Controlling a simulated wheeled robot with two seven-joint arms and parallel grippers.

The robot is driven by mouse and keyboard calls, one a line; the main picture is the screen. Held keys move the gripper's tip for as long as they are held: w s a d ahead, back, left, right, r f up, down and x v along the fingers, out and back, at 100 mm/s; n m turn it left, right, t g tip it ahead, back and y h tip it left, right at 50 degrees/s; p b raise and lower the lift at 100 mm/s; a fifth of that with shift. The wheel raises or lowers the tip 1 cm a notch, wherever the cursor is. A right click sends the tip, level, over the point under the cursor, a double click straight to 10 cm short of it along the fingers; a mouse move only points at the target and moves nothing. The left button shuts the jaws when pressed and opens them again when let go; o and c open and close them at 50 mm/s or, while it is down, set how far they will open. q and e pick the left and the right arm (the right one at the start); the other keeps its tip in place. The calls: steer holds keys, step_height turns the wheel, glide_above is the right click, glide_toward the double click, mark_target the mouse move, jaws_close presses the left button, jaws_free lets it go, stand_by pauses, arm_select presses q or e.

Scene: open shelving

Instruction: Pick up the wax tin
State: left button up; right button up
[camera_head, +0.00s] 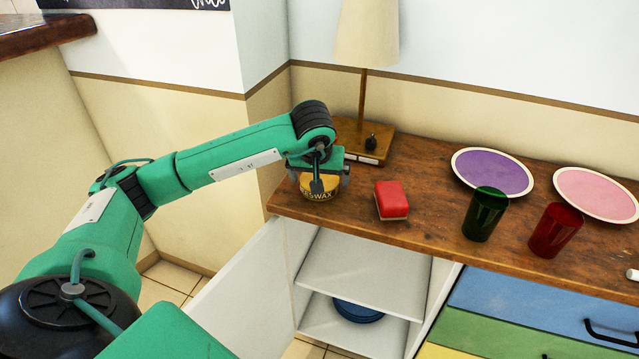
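The wax tin (325,194) is a round yellow tin with dark lettering ending in "WAX". It is at the left end of the wooden top, near the front edge. My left gripper (318,182) points down right over the tin, with a dark finger in front of its side. The gripper hides the tin's top and part of its lettering. I cannot tell whether the fingers press on the tin or whether it is clear of the wood. My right gripper is not in view.
On the wooden top (420,225), a red-and-white block (391,200) lies right of the tin, and a lamp (366,80) stands behind. Green (485,214) and red (555,230) cups and two plates stand farther right. Below, a cabinet door (245,290) is open.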

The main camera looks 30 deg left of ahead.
arm_select(q)
steer(key=c, duration=1.1)
steer(key=shift+r, duration=0.15)
